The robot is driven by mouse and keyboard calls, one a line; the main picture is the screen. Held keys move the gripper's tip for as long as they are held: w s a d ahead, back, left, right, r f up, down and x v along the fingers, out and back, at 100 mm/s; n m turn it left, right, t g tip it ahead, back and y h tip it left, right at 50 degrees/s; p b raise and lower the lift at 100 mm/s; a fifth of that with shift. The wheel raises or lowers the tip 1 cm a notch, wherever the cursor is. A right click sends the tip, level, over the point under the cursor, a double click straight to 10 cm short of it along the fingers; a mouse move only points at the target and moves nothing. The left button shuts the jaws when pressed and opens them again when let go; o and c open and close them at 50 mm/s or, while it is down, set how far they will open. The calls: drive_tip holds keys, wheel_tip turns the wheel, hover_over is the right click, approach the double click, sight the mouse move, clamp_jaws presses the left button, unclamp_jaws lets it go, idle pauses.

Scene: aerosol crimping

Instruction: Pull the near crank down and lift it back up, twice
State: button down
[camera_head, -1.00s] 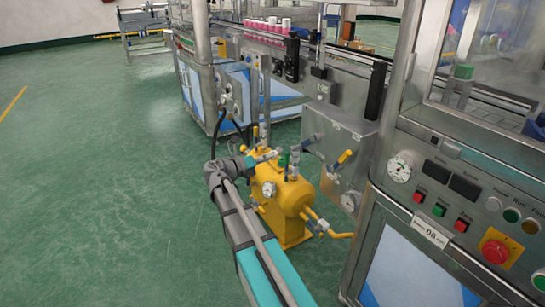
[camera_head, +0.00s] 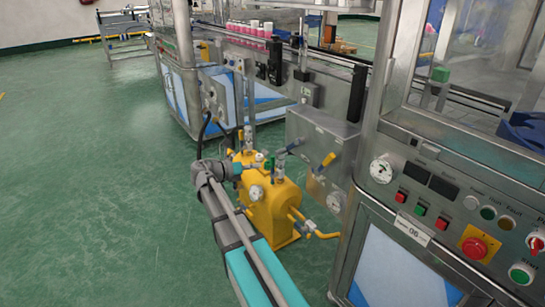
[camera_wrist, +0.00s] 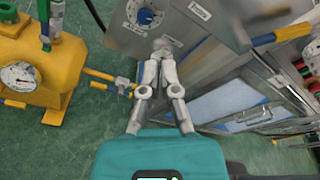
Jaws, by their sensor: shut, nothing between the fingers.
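A crank-like lever with a yellow and blue grip (camera_head: 327,161) sits on the front of a grey metal box (camera_head: 308,135). A yellow and blue grip (camera_wrist: 283,35) also shows at the upper right in the wrist view; I cannot tell if it is the same lever. My gripper (camera_wrist: 162,45) is shut and empty, its fingertips together in front of grey metal in the wrist view. In the head view my gripper (camera_head: 238,166) is small, beside the yellow tank, apart from the lever.
A yellow tank (camera_head: 268,208) with gauge, valves and pipes stands close to my arm. A machine cabinet with a control panel (camera_head: 430,200) and red button (camera_head: 474,246) fills the right. Bottles with pink parts (camera_head: 250,30) stand on the line behind. Green floor (camera_head: 80,200) is clear at left.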

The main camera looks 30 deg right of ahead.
sight(289, 147)
drive_tip(key=shift+s+f+m+g+y+p, duration=0.2)
drive_tip(key=shift+f+m+g+y+p, duration=0.25)
drive_tip(key=shift+m+y, duration=0.45)
drive_tip(key=shift+d, duration=0.15)
drive_tip(key=d, duration=0.9)
drive_tip(key=shift+w+d+r, duration=0.15)
drive_tip(key=shift+w+r, duration=0.15)
drive_tip(key=shift+w, duration=0.05)
